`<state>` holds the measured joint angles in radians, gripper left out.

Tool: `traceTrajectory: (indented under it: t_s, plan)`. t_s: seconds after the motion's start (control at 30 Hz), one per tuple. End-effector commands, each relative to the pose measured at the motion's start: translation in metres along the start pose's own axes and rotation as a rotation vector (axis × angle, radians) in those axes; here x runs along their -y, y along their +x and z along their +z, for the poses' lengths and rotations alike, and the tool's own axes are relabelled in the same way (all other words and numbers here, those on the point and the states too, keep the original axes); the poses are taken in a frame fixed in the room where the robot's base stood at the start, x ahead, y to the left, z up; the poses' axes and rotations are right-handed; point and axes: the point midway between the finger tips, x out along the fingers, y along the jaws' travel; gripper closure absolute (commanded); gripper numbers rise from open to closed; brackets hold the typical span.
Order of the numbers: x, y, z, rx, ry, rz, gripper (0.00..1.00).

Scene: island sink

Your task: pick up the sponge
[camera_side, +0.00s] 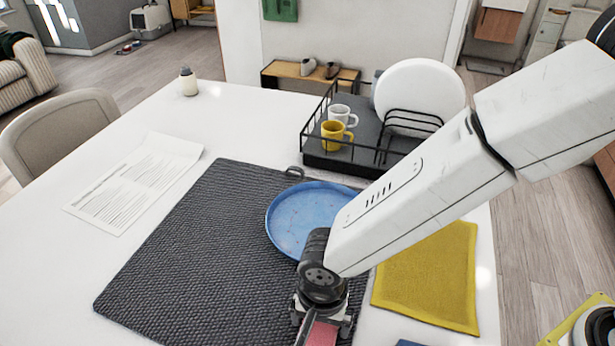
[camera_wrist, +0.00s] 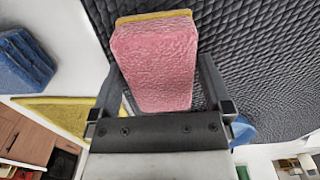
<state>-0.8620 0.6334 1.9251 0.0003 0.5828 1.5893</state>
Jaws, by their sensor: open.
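A pink sponge (camera_wrist: 155,65) with a yellow layer along its far edge lies between the fingers of my gripper (camera_wrist: 160,80) in the wrist view. The fingers stand apart on either side of it, with a gap showing at the left finger; I cannot tell whether the right finger touches it. In the side view my gripper (camera_side: 321,318) points down at the mat's near right edge. Part of the pink sponge (camera_side: 321,335) shows below it, partly hidden by the gripper and cut off by the frame.
A blue plate (camera_side: 290,215) lies on the dark mat (camera_side: 190,250), close behind my gripper. A yellow cloth (camera_side: 430,275) lies to the right. A blue sponge-like block (camera_wrist: 24,62) is nearby. A dish rack (camera_side: 312,155) with mugs and a white plate stands behind.

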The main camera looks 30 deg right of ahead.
Motion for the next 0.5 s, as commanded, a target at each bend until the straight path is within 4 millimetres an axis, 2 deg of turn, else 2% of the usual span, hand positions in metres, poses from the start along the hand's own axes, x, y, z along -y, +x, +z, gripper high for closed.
traceTrajectory:
  t_s: [0.13, 0.17, 0.2, 0.37, 0.4, 0.5]
  plan:
    - [0.0, -0.0002, 0.0, 0.0, 0.0, 0.0, 0.0]
    - [-0.0001, -0.0002, 0.0, 0.0, 0.0, 0.0, 0.03]
    - [-0.0001, -0.0002, 0.0, 0.0, 0.0, 0.0, 0.16]
    - [-0.0001, -0.0002, 0.0, 0.0, 0.0, 0.0, 0.67]
    - [0.0, -0.0003, 0.0, 0.0, 0.0, 0.0, 0.71]
    - [0.0, -0.0003, 0.0, 0.0, 0.0, 0.0, 0.72]
